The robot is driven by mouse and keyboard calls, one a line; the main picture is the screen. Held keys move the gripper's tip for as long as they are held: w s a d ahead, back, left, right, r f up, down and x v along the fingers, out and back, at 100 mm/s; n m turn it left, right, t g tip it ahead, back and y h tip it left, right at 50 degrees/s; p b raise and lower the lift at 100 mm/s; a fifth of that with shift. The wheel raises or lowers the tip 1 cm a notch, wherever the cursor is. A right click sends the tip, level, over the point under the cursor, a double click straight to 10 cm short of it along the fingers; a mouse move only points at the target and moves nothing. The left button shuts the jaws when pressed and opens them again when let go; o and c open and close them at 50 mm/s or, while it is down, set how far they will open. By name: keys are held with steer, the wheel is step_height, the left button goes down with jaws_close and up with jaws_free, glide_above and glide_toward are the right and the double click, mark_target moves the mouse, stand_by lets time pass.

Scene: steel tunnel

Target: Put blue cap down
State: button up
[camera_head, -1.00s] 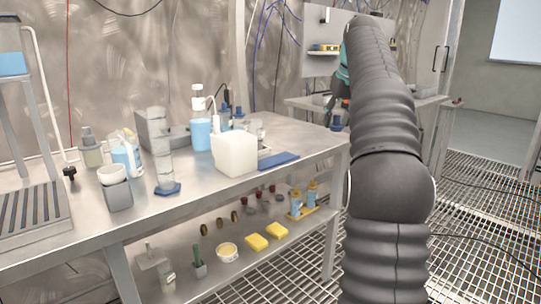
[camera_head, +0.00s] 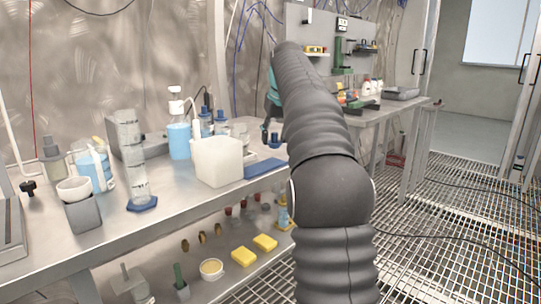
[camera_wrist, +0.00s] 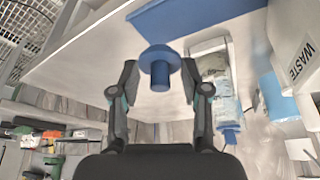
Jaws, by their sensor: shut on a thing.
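The blue cap (camera_wrist: 160,72) shows between my two fingers in the wrist view, with a wide round flange and a narrower cylinder. In the head view the blue cap (camera_head: 275,141) is small, at the right end of the workbench (camera_head: 190,200). My gripper (camera_wrist: 159,80) is shut on the cap. In the head view my gripper (camera_head: 268,122) is partly hidden behind my arm. The cap is over or at the bench top; I cannot tell whether it touches.
A white waste box (camera_head: 217,161), a blue mat (camera_head: 262,169), blue-capped bottles (camera_head: 204,122) and a clear cylinder (camera_head: 130,160) stand on the bench. Yellow sponges (camera_head: 244,257) lie on the lower shelf. A second bench (camera_head: 395,107) stands behind. Grating floor is free at right.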

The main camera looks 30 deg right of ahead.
mark_target(272, 143)
steer(key=shift+w+a+f, duration=0.3)
steer(key=shift+a+f, duration=0.1)
steer(key=shift+a, duration=0.1)
steer(key=shift+f+b, duration=0.9)
steer(key=shift+f, duration=1)
steer(key=shift+f, duration=0.1)
steer(key=o, duration=0.8)
steer(key=p+v, duration=0.3)
steer(key=v, duration=0.9)
steer(key=shift+w, duration=0.1)
steer(key=shift+a, duration=0.1)
